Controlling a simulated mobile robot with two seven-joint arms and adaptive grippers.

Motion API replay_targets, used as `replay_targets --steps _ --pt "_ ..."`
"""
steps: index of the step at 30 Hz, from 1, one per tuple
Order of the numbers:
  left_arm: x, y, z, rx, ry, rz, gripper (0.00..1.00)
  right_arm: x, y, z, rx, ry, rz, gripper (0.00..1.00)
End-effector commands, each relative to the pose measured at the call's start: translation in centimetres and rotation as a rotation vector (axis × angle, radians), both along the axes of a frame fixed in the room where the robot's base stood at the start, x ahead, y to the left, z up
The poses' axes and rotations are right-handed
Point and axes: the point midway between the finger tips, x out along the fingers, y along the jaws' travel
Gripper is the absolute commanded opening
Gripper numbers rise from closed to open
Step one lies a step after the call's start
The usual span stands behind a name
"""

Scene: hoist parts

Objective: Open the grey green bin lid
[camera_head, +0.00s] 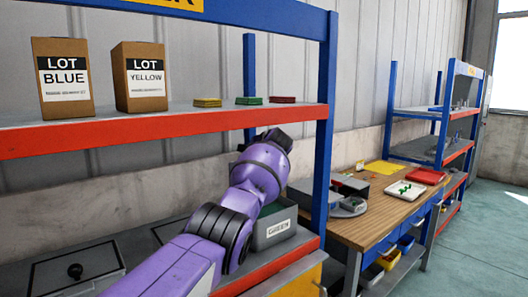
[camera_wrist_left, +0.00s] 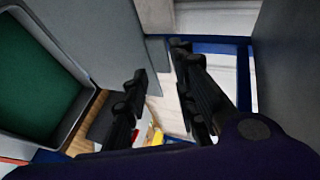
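The grey bin (camera_head: 262,240) labelled GREEN sits on the lower shelf, partly behind my left arm in the head view. Its dark green inside shows near its rim. In the left wrist view the bin (camera_wrist_left: 62,132) is at the left, uncovered, with a green interior. A flat grey panel (camera_wrist_left: 105,40) stands beside it; it looks like the raised lid, though I cannot be sure. In the head view this gripper (camera_head: 277,138) is above the bin, near the shelf edge. My right gripper is out of view.
The upper shelf's red front edge (camera_head: 160,131) runs close to my left gripper, and a blue post (camera_head: 323,140) stands just right. Another closed lid with a black knob (camera_head: 75,271) is at lower left. A wooden workbench (camera_head: 385,213) stands to the right.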

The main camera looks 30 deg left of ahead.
Motion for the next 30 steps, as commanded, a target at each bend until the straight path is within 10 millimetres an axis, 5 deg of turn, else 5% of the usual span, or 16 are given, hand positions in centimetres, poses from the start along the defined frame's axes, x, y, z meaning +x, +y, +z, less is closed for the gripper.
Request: replay_targets --steps 21,30 --pt "-6.7 -6.8 3.6 0.001 -0.002 -0.005 0.25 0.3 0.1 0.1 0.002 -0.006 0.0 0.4" --pt "-7.8 -7.8 4.1 0.002 0.0 -0.003 0.25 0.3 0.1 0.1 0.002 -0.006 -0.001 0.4"
